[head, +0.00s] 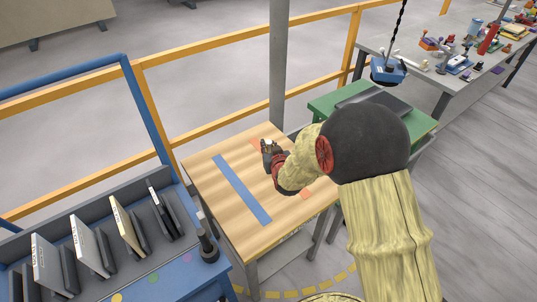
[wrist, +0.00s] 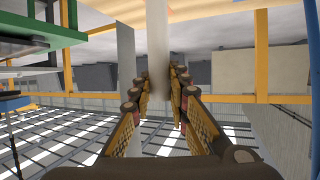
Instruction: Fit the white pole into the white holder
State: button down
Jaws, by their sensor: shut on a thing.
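My gripper (head: 268,150) is above the far side of the wooden table, near an orange patch. In the wrist view my gripper (wrist: 162,82) is shut on a pale upright bar, which I take to be the white pole (wrist: 157,40). In the head view only a small white bit shows at the fingers, and my arm hides part of the table. I cannot make out the white holder in either view.
The wooden table (head: 205,174) bears a blue strip (head: 241,188) and orange patches (head: 307,194). A grey post (head: 278,70) and yellow railing (head: 205,51) stand behind it. A blue bench (head: 170,272) with upright books is at left, and a green table (head: 325,104) at right.

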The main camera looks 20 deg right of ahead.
jog(key=shift+w+f, duration=0.3)
jog(key=shift+f, duration=0.2)
jog(key=shift+f+b, duration=0.7)
jog(key=shift+f, duration=0.6)
jog(key=shift+f, duration=0.2)
jog(key=c, duration=1.7)
grip_release()
jog(key=shift+r, duration=0.1)
